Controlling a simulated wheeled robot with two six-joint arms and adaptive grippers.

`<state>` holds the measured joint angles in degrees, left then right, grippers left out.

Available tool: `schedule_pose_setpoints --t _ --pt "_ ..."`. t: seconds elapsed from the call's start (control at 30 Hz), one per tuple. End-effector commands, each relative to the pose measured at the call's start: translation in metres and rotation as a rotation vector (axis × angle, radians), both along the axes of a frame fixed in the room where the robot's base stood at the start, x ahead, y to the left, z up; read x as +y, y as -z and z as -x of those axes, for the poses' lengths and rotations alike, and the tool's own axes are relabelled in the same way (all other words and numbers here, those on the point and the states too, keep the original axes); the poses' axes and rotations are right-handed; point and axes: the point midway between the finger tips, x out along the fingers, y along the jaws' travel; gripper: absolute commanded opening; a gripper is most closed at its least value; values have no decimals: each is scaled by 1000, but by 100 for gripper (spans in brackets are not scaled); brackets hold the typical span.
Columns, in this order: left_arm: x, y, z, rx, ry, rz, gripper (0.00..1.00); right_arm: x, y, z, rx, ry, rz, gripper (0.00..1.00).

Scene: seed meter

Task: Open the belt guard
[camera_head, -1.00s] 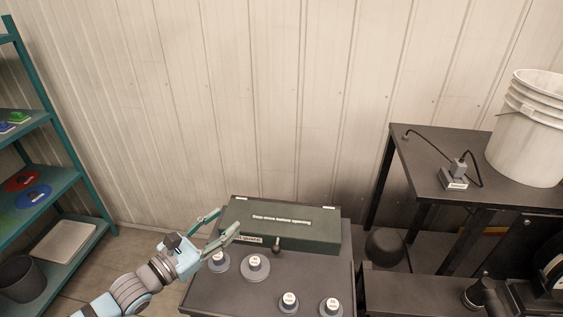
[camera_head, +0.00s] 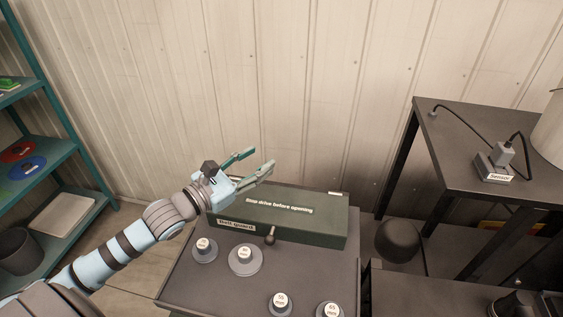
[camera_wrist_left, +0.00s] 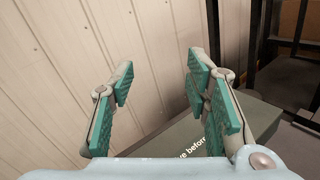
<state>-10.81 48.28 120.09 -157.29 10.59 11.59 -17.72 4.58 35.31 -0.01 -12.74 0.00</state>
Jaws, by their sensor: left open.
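The belt guard (camera_head: 320,228) is a dark green box lid on the grey bench, shut, with white lettering on top and a label on its front. A small knobbed handle (camera_head: 270,237) sticks out at its front. My left gripper (camera_head: 258,160) is open and empty, above the back left part of the guard in the head view, with its fingers pointing right. In the left wrist view the guard (camera_wrist_left: 262,117) shows below and beyond the right finger, partly hidden by it. I see no contact between fingers and guard. My right gripper is not in view.
Several round labelled knobs (camera_head: 245,259) stand on the bench top (camera_head: 195,284) in front of the guard. A corrugated wall (camera_head: 300,80) rises behind. A black table (camera_head: 470,150) with a plug and cable stands at right, teal shelves (camera_head: 60,150) at left.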

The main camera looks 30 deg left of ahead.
Motion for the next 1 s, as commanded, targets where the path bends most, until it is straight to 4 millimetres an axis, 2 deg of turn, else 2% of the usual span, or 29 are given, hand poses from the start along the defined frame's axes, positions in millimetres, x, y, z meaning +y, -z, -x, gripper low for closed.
schedule_pose_setpoints --t 0.03,0.13,0.3,0.4,0.7,0.9,0.97,1.0 --pt "-2 12 -12 -11 -7 8 43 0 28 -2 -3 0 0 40" --pt "-11 10 -29 -9 5 6 43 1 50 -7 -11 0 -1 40" --pt "-22 2 -66 -2 3 11 43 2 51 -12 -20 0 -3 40" --pt "-26 0 -77 -2 5 7 43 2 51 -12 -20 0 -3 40" --pt "-29 -1 -81 1 6 4 43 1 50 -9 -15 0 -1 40" --pt "-28 -1 -81 0 6 3 11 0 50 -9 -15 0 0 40" --pt "-28 -1 -81 0 6 3 2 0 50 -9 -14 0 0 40" --pt "-28 -1 -81 0 6 3 0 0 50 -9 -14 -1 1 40"
